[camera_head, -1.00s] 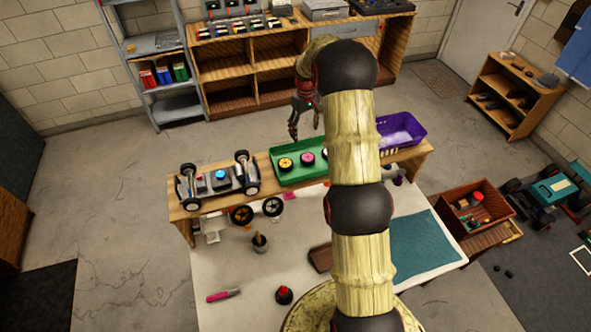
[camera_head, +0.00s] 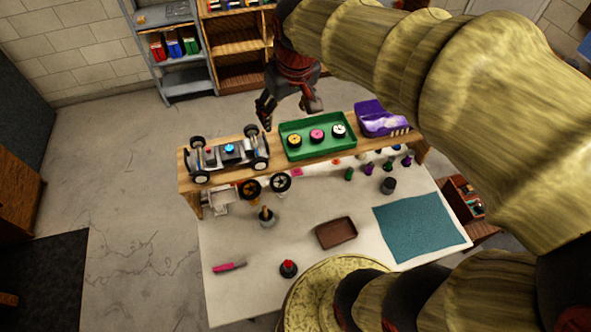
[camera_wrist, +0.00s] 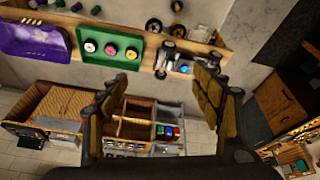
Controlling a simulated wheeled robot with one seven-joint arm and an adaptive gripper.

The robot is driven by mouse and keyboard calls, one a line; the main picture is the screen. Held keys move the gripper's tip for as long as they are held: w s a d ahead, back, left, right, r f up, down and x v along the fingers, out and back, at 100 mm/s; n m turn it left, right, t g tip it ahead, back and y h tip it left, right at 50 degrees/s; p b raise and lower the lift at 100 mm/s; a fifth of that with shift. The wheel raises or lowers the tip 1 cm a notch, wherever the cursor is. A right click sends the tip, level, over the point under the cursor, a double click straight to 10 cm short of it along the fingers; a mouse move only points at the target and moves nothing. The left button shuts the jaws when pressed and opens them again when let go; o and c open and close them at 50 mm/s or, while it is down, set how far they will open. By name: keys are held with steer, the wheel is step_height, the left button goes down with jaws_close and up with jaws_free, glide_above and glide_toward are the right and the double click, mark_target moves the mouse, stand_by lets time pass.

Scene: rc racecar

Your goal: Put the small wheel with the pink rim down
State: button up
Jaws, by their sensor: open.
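The small wheel with the pink rim (camera_head: 317,135) lies in the green tray (camera_head: 318,153) on the raised wooden shelf. It sits between a yellow-rimmed wheel (camera_head: 294,139) and a white-rimmed wheel (camera_head: 338,131). It also shows in the wrist view (camera_wrist: 110,50). My gripper (camera_head: 288,108) is open and empty, above and behind the shelf, apart from the tray. In the wrist view its two fingers (camera_wrist: 162,76) are spread wide with nothing between them.
Below are two larger wheels, bottles, a brown tray (camera_head: 336,234) and a teal mat (camera_head: 420,227) on the white table. Floor behind the shelf is clear.

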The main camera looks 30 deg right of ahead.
steer(key=s+a+t, duration=0.1)
steer(key=s+a, duration=0.2)
steer(key=s, duration=0.4)
steer(key=s+a+f, duration=0.1)
steer(key=s+a, duration=0.2)
steer(key=s, duration=0.5)
steer(key=shift+f+t+y, duration=0.2)
steer(key=shift+t+y, duration=0.1)
steer(key=shift+t, duration=0.1)
steer(key=shift+s, duration=0.15)
